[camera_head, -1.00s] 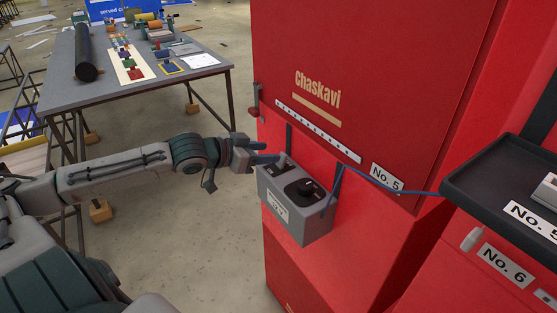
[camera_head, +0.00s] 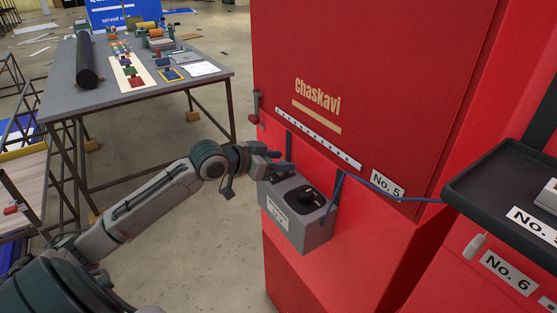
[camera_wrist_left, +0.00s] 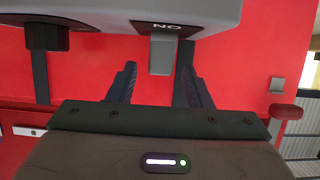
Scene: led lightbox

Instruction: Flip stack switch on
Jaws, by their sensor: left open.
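A grey control box (camera_head: 312,232) with a black round knob (camera_head: 306,195) hangs on the front of the red cabinet. My left gripper (camera_head: 281,165) is at the far left end of the box's top and hides the switch there in the head view. In the left wrist view, the grey switch lever (camera_wrist_left: 162,55) sticks out from the box (camera_wrist_left: 90,12) beside a black label that reads "NO" in this picture. My two dark fingers (camera_wrist_left: 155,78) are open, with the lever's end between their tips. I cannot tell whether either finger touches it. My right gripper is not in view.
The red cabinet (camera_head: 390,110) rises right behind the box, with a small red-handled lever (camera_head: 256,105) at its left edge. A blue cable (camera_head: 385,186) runs right to a black tray (camera_head: 480,180). A grey worktable (camera_head: 130,105) stands at the back left. Open floor lies between.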

